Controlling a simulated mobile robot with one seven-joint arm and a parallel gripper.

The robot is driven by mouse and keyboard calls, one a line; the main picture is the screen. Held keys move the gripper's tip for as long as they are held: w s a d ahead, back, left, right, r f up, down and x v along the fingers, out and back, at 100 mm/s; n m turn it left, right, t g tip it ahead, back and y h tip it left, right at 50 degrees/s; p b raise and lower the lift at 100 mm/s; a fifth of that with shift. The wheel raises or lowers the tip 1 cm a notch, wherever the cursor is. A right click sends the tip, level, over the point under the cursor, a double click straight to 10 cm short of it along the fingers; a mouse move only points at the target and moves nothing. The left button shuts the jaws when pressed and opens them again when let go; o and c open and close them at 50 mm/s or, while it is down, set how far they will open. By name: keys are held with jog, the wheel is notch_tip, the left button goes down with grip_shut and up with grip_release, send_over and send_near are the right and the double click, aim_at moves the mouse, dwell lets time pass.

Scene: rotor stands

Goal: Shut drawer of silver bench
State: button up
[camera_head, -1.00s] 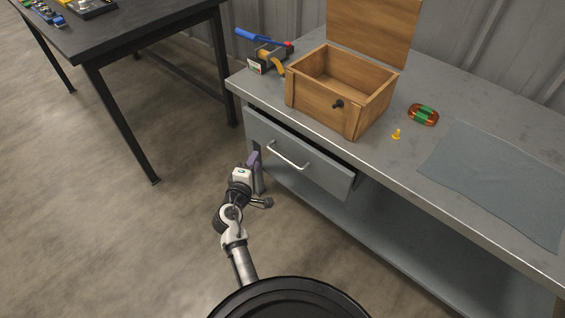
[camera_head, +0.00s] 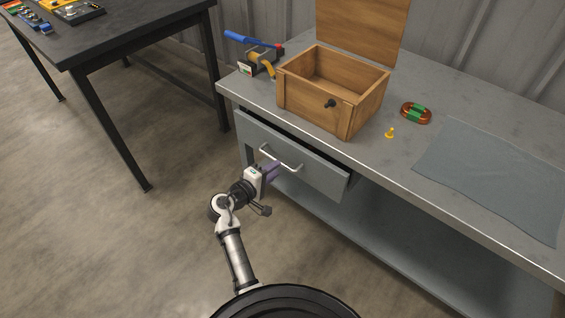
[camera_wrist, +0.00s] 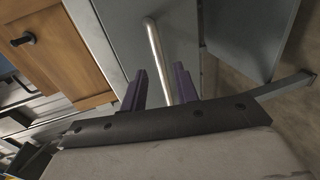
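The silver bench (camera_head: 390,165) has a grey drawer (camera_head: 318,176) under its top, standing a little way out. A pale bar handle (camera_head: 263,153) runs across the drawer front. My gripper (camera_head: 275,168) is in front of the drawer, close to the handle. In the wrist view, my gripper (camera_wrist: 160,88) shows two purple fingers apart, with the handle (camera_wrist: 157,55) seen between and beyond them. I cannot tell whether the fingers touch the handle or drawer front.
An open wooden box (camera_head: 335,95) stands on the bench, near a blue-handled tool (camera_head: 250,40), a yellow piece (camera_head: 390,132), a copper-and-green coil (camera_head: 416,113) and a grey mat (camera_head: 500,180). A dark table (camera_head: 110,35) stands at the left. Floor between is clear.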

aim_at(283, 164)
jog(key=x, duration=0.5)
grip_shut()
